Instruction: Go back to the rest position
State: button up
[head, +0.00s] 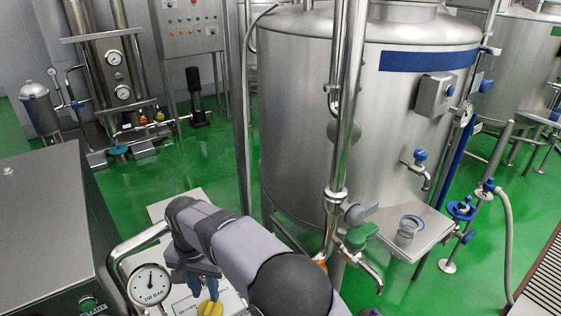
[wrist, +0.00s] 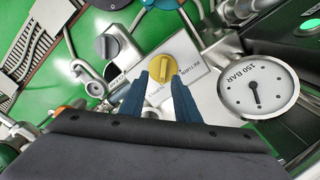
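My gripper (head: 203,291) has two blue fingers, which show apart in the wrist view (wrist: 161,84) with nothing clamped between them. It points down over a yellow knob (head: 210,308) on a pale panel (head: 187,199). In the wrist view the yellow knob (wrist: 164,68) appears just beyond and between the fingertips. I cannot tell the exact gap, but no finger clearly touches it. The knob's plate carries lettering, including "RETURN".
A round pressure gauge (head: 150,285) on a bent pipe stands close to the left of my gripper. A large steel tank (head: 310,110) with valves is behind my arm. A grey steel cabinet (head: 45,220) is at left. Open green floor (head: 150,185) lies between.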

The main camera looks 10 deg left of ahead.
jog(key=w+d+r, duration=0.1)
jog(key=w+d, duration=0.1)
jog(key=d, duration=1)
jog(key=w+d+r, duration=0.2)
jog(key=d, duration=1)
jog(key=s+d+f, duration=0.3)
jog(key=s+d, duration=1.1)
jog(key=d, duration=0.4)
jog(key=shift+f, duration=0.15)
jog(key=shift+s, duration=0.1)
